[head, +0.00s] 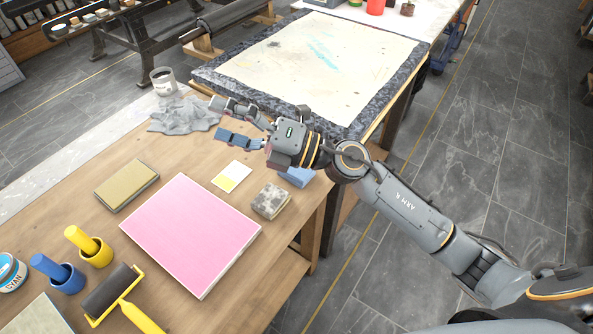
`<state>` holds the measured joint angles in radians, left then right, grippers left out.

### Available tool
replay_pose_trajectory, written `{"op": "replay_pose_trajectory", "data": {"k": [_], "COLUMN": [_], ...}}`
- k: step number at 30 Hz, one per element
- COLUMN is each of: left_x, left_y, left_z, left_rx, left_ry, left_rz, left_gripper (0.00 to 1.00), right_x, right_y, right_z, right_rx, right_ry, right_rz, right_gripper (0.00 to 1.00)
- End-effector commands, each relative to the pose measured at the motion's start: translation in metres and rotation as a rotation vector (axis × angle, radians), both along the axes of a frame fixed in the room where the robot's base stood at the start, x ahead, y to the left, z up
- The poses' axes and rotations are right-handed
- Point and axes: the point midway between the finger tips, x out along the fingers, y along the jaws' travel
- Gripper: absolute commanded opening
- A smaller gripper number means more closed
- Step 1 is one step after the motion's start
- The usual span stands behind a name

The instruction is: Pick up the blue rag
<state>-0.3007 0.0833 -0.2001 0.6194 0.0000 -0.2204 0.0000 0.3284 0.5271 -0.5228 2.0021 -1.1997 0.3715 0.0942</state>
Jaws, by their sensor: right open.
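A small blue piece (298,177), perhaps the folded blue rag, lies at the right edge of the wooden table, partly hidden under my right wrist. A grey crumpled cloth (180,114) is spread at the table's far end. My right gripper (220,120) reaches in from the right and points left. Its two fingers are apart with nothing between them. The fingertips are at the right side of the grey cloth in the picture; I cannot tell their height above the table. My left gripper is not in view.
On the wooden table (185,262) are a pink slab (190,234), a tan sponge (126,185), a speckled block (272,201), a yellow-and-white card (231,177), a roller (108,290) and yellow and blue cups. A grey mug (164,81) stands behind the cloth. A press bed (318,65) lies beyond.

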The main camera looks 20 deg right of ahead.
Motion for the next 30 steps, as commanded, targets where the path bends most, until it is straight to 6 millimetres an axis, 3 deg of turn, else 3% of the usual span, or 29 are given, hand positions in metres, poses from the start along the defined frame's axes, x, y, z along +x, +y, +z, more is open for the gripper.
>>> {"op": "replay_pose_trajectory", "data": {"k": [3, 6, 8, 10, 15, 18, 21, 30], "left_x": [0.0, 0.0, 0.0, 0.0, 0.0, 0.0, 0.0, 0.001], "left_y": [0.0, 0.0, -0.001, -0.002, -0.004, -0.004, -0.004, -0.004], "left_z": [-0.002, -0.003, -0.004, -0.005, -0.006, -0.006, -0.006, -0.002], "left_rx": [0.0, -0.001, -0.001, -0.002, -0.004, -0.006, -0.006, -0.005], "left_ry": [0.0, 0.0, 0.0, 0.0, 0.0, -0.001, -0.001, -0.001], "left_rz": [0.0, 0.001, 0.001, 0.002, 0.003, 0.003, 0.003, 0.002], "left_gripper": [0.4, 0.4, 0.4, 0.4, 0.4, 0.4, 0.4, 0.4], "right_x": [-0.012, -0.011, -0.005, 0.006, 0.029, 0.036, 0.039, 0.054], "right_y": [0.014, -0.001, -0.022, -0.055, -0.139, -0.171, -0.185, -0.174], "right_z": [-0.03, -0.069, -0.091, -0.111, -0.129, -0.129, -0.131, -0.179], "right_rx": [-0.355, -0.68, -0.879, -1.099, -1.505, -1.634, -1.689, -1.695], "right_ry": [-0.158, -0.235, -0.255, -0.255, -0.185, -0.139, -0.114, -0.109], "right_rz": [0.153, 0.247, 0.285, 0.308, 0.304, 0.288, 0.28, 0.283], "right_gripper": [0.89, 0.89, 0.89, 0.89, 0.89, 0.89, 0.89, 0.89]}}
